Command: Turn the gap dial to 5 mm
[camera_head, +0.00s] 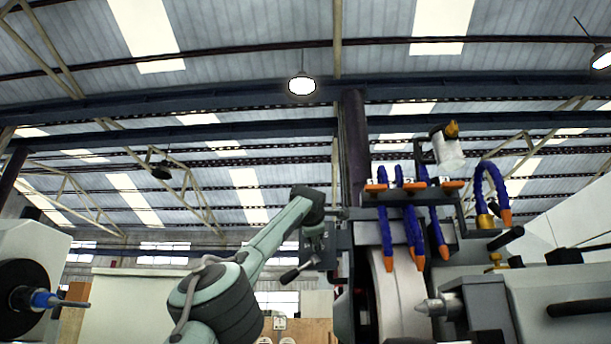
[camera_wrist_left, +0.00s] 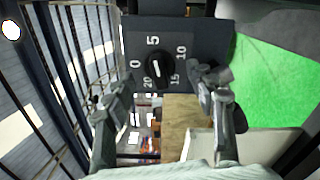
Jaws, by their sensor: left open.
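The gap dial (camera_wrist_left: 156,70) is a round black knob on a dark panel (camera_wrist_left: 212,36), seen in the left wrist view. White numbers 0, 5, 10, 15 and 20 ring it, with 5 at the top and 0 to the left. A short white mark shows on the knob, but I cannot tell exactly which number it points to. My left gripper (camera_wrist_left: 162,80) is open, with one finger on each side of the dial. I cannot tell whether either finger touches the knob. In the head view, my left gripper (camera_head: 316,243) is beside the grinder.
The grinder's wheel (camera_head: 402,290) and blue coolant hoses with orange tips (camera_head: 412,236) stand to the right of the gripper. A lever (camera_head: 298,270) sticks out just below the gripper. A green surface (camera_wrist_left: 270,80) lies right of the dial. Another machine part (camera_head: 30,270) is far left.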

